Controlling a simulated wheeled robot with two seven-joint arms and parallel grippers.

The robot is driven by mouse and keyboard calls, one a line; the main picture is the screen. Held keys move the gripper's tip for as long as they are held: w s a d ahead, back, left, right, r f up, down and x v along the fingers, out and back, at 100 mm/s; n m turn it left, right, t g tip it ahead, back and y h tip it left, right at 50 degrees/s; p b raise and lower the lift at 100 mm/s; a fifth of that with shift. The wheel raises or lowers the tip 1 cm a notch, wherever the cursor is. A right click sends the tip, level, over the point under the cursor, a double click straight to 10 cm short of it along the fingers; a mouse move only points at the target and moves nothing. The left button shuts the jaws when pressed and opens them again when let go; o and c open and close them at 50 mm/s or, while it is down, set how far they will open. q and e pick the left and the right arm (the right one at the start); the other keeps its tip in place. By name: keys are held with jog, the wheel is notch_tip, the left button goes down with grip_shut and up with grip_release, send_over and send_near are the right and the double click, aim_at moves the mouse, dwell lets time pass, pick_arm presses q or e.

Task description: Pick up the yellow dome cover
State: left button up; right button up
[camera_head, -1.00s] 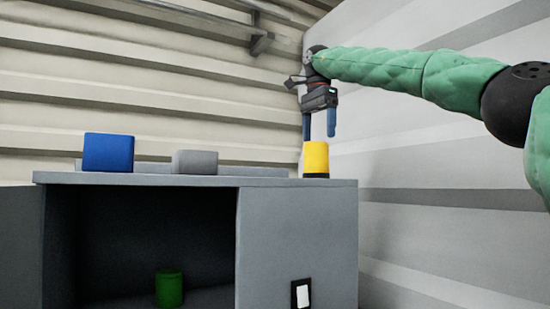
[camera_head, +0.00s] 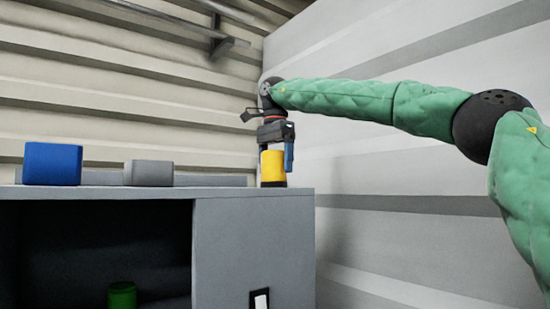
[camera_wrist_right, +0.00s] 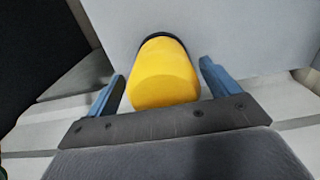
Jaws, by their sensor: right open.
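The yellow dome cover (camera_head: 273,167) stands upright on a black base (camera_head: 273,184) at the right end of the grey cabinet top. My right gripper (camera_head: 276,160) is lowered over it from above, with a blue finger showing at its right side. In the right wrist view the yellow dome cover (camera_wrist_right: 163,78) lies between the two blue fingers of the right gripper (camera_wrist_right: 162,90). The fingers are spread, with a gap on each side of the cover. My left gripper is not in view.
On the grey cabinet (camera_head: 240,250) stand a blue box (camera_head: 52,164) and a grey block (camera_head: 149,173), left of the cover. A green cylinder (camera_head: 122,296) is inside the open cabinet. A white wall (camera_head: 400,200) rises behind and to the right.

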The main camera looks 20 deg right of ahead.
jog(key=shift+w+f, duration=0.15)
jog(key=shift+f, duration=0.25)
jog(key=shift+w+a, duration=0.1)
jog(key=shift+a, duration=0.15)
jog(key=c, duration=0.7)
jog(key=shift+d, duration=0.2)
jog(key=c, duration=0.5)
jog(key=shift+a, duration=0.1)
